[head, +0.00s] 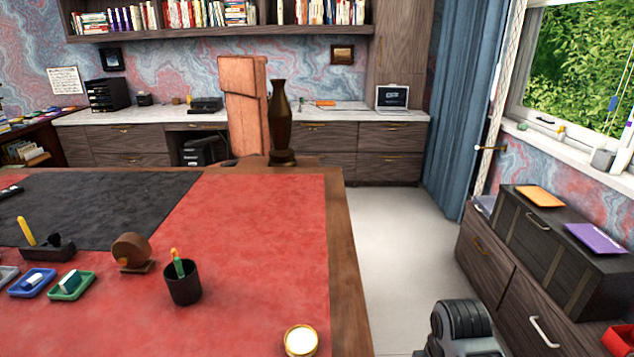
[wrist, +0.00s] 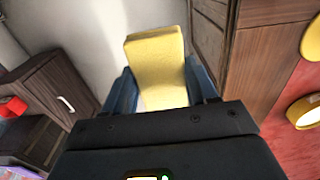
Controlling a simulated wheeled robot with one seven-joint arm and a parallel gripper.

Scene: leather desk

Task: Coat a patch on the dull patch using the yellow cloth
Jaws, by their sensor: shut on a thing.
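My gripper (wrist: 160,82) shows in the wrist view, its two blue fingers shut on the yellow cloth (wrist: 156,58). The cloth is a thick pad that sticks out beyond the fingertips, with pale floor behind it. The gripper is left of the desk's wooden side in that view. The desk's red leather top (head: 262,225) fills much of the head view. I cannot make out a distinct dull patch on it. An open round tin with a gold rim and pale contents (head: 300,341) stands near the front right edge; it also shows in the wrist view (wrist: 305,112).
A black pen cup (head: 183,283), a brown round-topped desk item (head: 131,252), small trays (head: 72,285) and a black mat (head: 95,205) occupy the desk's left. A dark vase (head: 280,115) stands at the far edge. Cabinets (head: 520,290) stand right, across clear floor. The red top's middle is clear.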

